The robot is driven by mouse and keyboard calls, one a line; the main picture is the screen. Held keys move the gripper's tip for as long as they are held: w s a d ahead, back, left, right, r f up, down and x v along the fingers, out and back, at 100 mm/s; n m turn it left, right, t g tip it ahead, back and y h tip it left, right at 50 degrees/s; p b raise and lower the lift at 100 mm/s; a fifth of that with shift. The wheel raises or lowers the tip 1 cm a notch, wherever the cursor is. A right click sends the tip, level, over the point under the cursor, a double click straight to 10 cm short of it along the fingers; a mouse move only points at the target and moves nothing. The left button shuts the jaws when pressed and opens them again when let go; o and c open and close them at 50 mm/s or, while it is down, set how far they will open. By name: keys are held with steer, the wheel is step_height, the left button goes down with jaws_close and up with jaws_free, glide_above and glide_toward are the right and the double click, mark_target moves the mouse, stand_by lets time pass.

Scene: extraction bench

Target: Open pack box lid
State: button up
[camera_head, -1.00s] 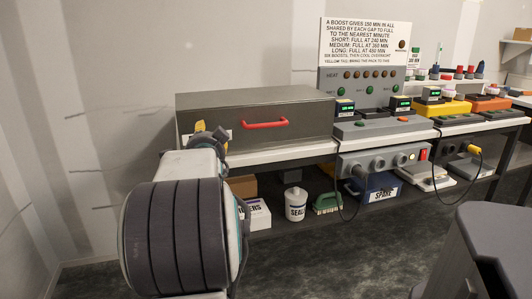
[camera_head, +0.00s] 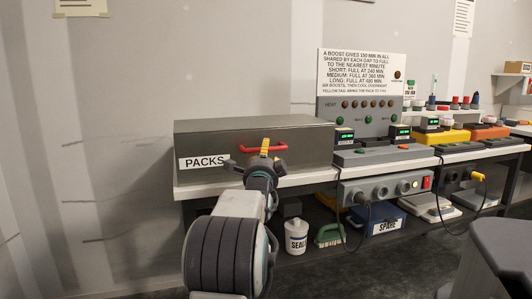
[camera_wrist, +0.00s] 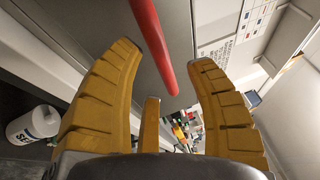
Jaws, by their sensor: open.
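The pack box (camera_head: 215,140) is a dark grey box at the left end of the bench, with a white PACKS label on its front. Its lid is down. A red bar handle (camera_head: 247,149) runs across the box's front. My gripper (camera_head: 266,150) is in front of the handle and hides part of it. In the wrist view the handle (camera_wrist: 152,45) runs diagonally between my open yellow fingers (camera_wrist: 168,85), and a finger does not visibly close on it. I cannot tell whether any finger touches it.
To the right of the box stand a grey control panel (camera_head: 362,108) with a sign and several chargers along the bench. A SEALS tub (camera_head: 296,236), a green brush (camera_head: 330,234) and a SPARE box (camera_head: 381,226) sit below. A dark grey object fills the lower right.

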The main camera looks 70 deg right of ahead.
mark_target(254, 142)
steer(key=shift+x, duration=1.35)
jaws_close()
